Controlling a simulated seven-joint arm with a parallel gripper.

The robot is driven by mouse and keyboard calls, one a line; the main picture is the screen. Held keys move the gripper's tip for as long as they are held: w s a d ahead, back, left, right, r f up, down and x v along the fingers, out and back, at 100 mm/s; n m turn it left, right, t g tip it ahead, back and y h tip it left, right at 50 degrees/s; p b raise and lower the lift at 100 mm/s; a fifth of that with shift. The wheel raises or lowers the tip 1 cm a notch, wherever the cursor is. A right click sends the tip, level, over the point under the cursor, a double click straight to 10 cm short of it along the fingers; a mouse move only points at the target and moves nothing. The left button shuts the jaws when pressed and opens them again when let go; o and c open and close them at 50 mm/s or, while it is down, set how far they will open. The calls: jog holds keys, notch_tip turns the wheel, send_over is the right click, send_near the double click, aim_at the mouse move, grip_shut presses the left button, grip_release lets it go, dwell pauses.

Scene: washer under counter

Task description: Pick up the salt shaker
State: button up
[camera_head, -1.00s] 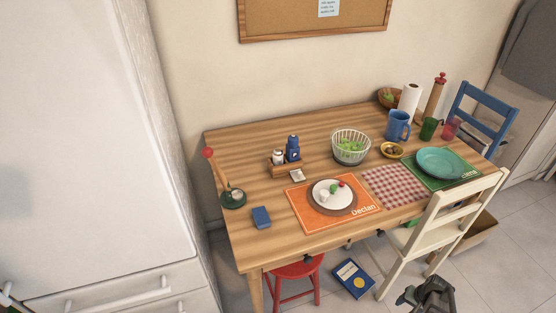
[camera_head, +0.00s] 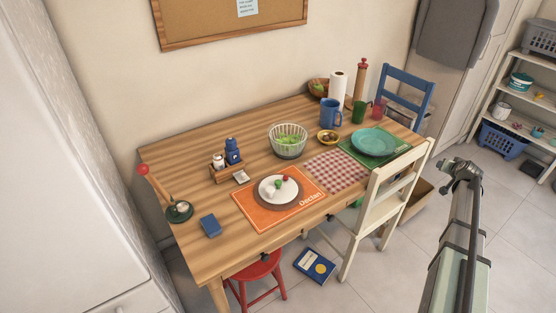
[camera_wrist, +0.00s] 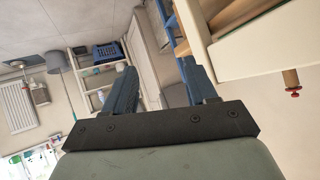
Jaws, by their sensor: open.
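The salt shaker (camera_head: 218,161) looks like the small white shaker with a dark top. It stands upright in a wooden caddy (camera_head: 227,175) on the left half of the table, beside a taller blue grinder (camera_head: 233,151). My gripper (camera_head: 462,170) is right of the table and the cream chair in the head view, well away from the caddy. In the wrist view my gripper (camera_wrist: 158,85) has its two fingers apart with nothing between them. The shaker is not in the wrist view.
The wooden table (camera_head: 190,150) also holds a glass bowl of greens (camera_head: 288,143), an orange placemat (camera_head: 252,215) with a plate, a blue mug (camera_head: 330,113) and a blue box (camera_head: 211,226). A cream chair (camera_head: 377,205) and red stool (camera_head: 262,270) stand in front.

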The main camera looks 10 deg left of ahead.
jog(key=w+a+r+n+t+h, duration=0.1)
jog(key=w+r+n+t, duration=0.3)
jog(key=r, duration=0.7)
jog(key=s+a+f+n+g, duration=0.15)
jog(key=a+n, duration=0.65)
jog(key=a, duration=1.3)
jog(key=s+a+f+n+g, duration=0.1)
jog(key=a+f+n, duration=0.2)
jog(key=a+n, duration=1.1)
jog(key=s+a+r+n+t+y, duration=0.1)
jog(key=s+a+n+t+y, duration=0.15)
jog(key=s+a+n, duration=0.95)
jog(key=s+a+r+t+y, duration=0.1)
jog(key=s+a+y, duration=0.3)
jog(key=a, duration=1.6)
jog(key=s+a+r+n+t+y, duration=0.15)
jog(key=s+a+n, duration=0.45)
jog(key=s+a, duration=0.7)
send_near(218, 165)
jog(key=shift+x, duration=4.85)
jog(key=shift+f, duration=0.1)
